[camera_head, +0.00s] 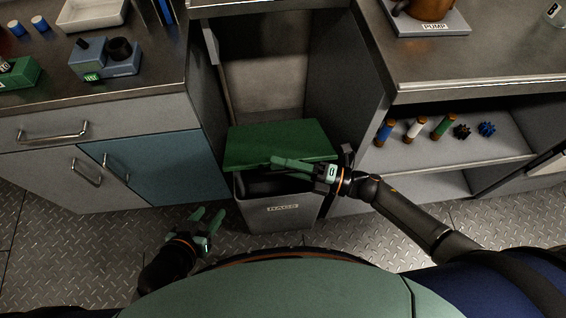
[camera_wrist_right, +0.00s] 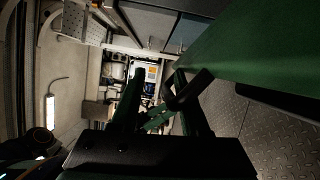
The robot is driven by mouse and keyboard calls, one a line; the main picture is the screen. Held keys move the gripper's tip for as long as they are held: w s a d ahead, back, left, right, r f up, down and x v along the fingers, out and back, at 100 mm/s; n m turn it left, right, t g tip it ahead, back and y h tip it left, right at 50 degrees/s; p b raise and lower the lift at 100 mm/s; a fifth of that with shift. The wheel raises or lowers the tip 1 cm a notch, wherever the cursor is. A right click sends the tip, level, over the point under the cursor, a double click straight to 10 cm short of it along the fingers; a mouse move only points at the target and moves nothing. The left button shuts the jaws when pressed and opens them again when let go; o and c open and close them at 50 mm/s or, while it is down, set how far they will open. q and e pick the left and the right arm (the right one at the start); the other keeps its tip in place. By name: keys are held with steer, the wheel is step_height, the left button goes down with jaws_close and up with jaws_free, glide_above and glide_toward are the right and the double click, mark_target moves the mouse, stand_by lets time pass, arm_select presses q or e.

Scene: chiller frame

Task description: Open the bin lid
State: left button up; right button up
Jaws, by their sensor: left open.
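The grey bin (camera_head: 278,214), labelled RAGS, stands in the gap between two counters. Its green lid (camera_head: 265,143) is tilted up at the front, with a dark opening beneath its front edge. My right gripper (camera_head: 277,168) is at the lid's front edge, fingers pointing left. In the right wrist view the lid's green panel (camera_wrist_right: 270,45) fills the upper right. A dark bar (camera_wrist_right: 190,90) sticks out beside the gripper's fingers (camera_wrist_right: 160,92), which stand apart; contact is unclear. My left gripper (camera_head: 208,216) is open and empty, low over the floor, left of the bin.
The patterned metal floor (camera_head: 80,240) is clear at the left.

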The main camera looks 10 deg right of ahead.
steer(key=shift+r, duration=0.1)
steer(key=s+a+r+p, duration=0.1)
steer(key=s+r+p, duration=0.4)
steer(key=s+r, duration=0.7)
steer(key=shift+s+a+r+p, duration=0.3)
steer(key=shift+s+r+p, duration=0.1)
steer(key=shift+s, duration=0.6)
steer(key=shift+w+r, duration=0.1)
